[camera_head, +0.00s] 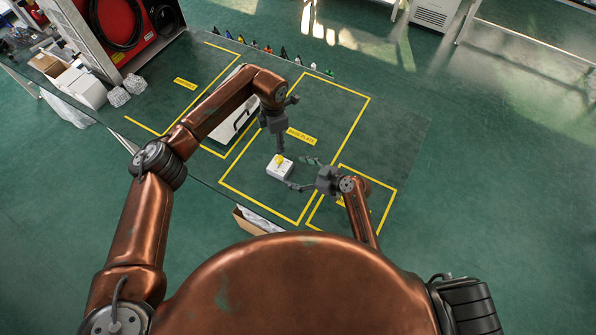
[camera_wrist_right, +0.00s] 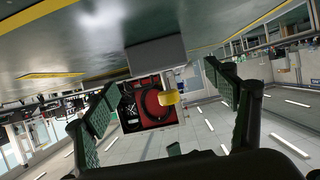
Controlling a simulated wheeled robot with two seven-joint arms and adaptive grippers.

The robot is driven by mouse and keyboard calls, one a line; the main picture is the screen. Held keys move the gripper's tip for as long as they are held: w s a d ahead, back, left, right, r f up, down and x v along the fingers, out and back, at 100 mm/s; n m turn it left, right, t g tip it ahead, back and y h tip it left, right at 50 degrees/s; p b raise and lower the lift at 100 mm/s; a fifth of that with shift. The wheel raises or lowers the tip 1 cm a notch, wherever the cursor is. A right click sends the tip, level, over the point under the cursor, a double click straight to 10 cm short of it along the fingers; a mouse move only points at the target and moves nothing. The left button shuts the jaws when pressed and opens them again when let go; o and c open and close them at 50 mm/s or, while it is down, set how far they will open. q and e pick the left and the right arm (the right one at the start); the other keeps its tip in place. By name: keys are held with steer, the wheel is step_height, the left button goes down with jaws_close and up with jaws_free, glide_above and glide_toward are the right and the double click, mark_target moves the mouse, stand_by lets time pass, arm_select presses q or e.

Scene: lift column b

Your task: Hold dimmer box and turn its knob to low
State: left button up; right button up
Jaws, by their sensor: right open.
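The dimmer box (camera_head: 281,171) is a small white box standing upright on the dark green table, with a yellow knob (camera_head: 279,159) on top. In the right wrist view, which is upside down, the box (camera_wrist_right: 155,55) looks grey and the knob (camera_wrist_right: 170,98) lies between my fingers. My left gripper (camera_head: 279,148) points down just above the knob; its fingers look close together, and whether they touch the knob is unclear. My right gripper (camera_head: 298,173) is open to the right of the box, its two fingers spread toward it and apart from it.
Yellow tape outlines mark the table around the box. A white case (camera_head: 232,122) lies behind my left forearm. A row of small coloured items (camera_head: 268,49) lines the far edge. A red unit with black hoses (camera_head: 118,25) stands at the far left. The table's right part is clear.

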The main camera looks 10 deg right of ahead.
mark_target(282, 168)
steer(key=x, duration=0.7)
steer(key=shift+w+a+f, duration=0.1)
steer(key=shift+a+f, duration=0.05)
steer(key=shift+c, duration=0.2)
steer(key=c, duration=1.4)
